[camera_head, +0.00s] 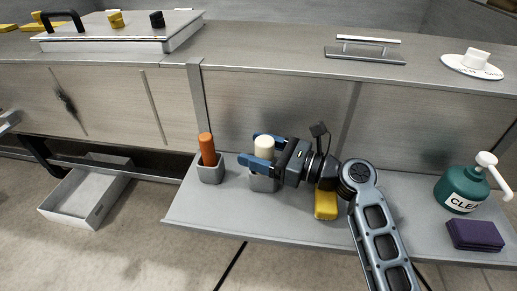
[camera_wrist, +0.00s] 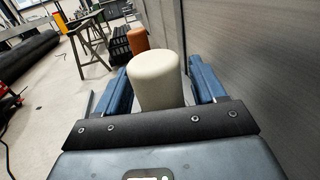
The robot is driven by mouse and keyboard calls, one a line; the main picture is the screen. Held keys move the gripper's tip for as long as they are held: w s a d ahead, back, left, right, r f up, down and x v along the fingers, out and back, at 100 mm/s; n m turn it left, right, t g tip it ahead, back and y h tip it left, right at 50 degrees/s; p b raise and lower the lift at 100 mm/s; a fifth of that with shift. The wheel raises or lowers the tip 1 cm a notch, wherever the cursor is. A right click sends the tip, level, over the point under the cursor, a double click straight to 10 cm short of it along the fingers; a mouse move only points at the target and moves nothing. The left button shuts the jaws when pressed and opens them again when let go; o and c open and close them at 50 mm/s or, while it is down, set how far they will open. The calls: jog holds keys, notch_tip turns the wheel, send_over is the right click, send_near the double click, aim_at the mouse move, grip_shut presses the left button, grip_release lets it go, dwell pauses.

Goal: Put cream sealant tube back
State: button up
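The cream sealant tube (camera_head: 264,146) stands upright in a grey holder (camera_head: 264,184) on the grey shelf. My gripper (camera_head: 261,150) reaches in from the right, its two blue fingers on either side of the tube. In the wrist view the cream tube (camera_wrist: 157,80) fills the space between the fingers (camera_wrist: 160,85), with a narrow gap showing at its right side. The gripper looks open around it. The near finger hides part of the tube and the holder's rim in the head view.
An orange tube (camera_head: 207,149) stands in another grey holder (camera_head: 210,174) to the left. A yellow block (camera_head: 326,205) lies under my wrist. A green pump bottle (camera_head: 461,190) and purple block (camera_head: 475,235) are at the right. The metal cabinet wall (camera_head: 285,105) rises close behind.

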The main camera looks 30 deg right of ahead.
jog(key=shift+o, duration=0.2)
jog(key=shift+r, duration=0.2)
jog(key=v, duration=1.2)
